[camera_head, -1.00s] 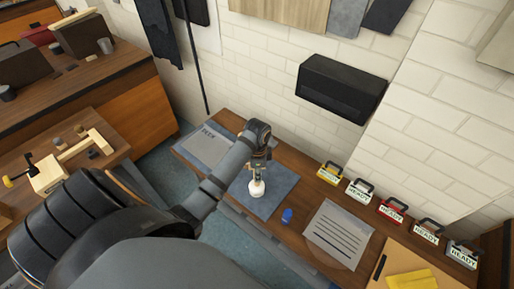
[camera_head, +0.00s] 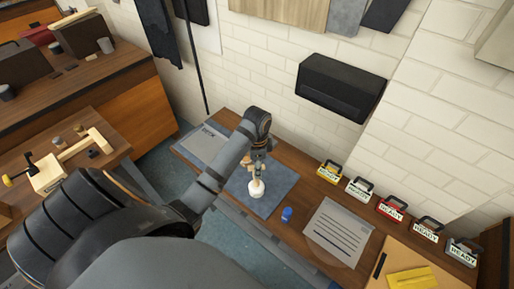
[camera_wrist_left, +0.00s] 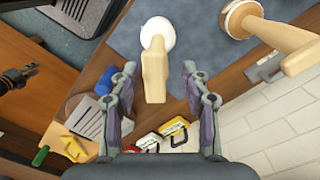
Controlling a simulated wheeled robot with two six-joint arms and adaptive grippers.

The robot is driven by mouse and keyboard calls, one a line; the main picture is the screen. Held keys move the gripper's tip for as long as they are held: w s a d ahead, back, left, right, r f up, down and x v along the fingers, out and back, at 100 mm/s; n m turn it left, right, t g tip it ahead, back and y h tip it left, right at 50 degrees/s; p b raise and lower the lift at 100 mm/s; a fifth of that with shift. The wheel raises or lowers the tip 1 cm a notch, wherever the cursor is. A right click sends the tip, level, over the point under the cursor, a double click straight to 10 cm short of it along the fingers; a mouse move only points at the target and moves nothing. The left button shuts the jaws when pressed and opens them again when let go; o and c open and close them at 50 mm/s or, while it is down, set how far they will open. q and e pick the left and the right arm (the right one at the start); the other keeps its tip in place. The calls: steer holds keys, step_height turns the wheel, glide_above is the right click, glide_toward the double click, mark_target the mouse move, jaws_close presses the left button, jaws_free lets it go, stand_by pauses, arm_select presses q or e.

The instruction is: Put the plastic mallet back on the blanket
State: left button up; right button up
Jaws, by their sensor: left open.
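The plastic mallet has a white round head and a pale handle. It stands head down on the blue-grey blanket (camera_head: 282,184), handle up. In the head view its white head (camera_head: 257,189) shows below my left gripper (camera_head: 259,156). In the left wrist view the mallet's handle (camera_wrist_left: 155,75) points towards the camera, between the spread fingers of my left gripper (camera_wrist_left: 159,70), with a gap on both sides. The blanket (camera_wrist_left: 200,35) lies under the head. A second, wooden mallet (camera_wrist_left: 275,32) stands beside it on the blanket. My right gripper is not in view.
A blue cap-like object (camera_head: 287,214) and a printed sheet (camera_head: 337,232) lie right of the blanket. Several toolbox-shaped READY signs (camera_head: 391,208) line the wall side. A black box (camera_head: 340,88) hangs on the brick wall. A grey board (camera_head: 203,142) lies left of the blanket.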

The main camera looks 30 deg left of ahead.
arm_select(q)
step_height(320, 180, up, 3)
steer(key=shift+r+p, duration=0.1)
steer(key=shift+p, duration=0.25)
step_height(320, 180, up, 5)
steer(key=p, duration=0.5)
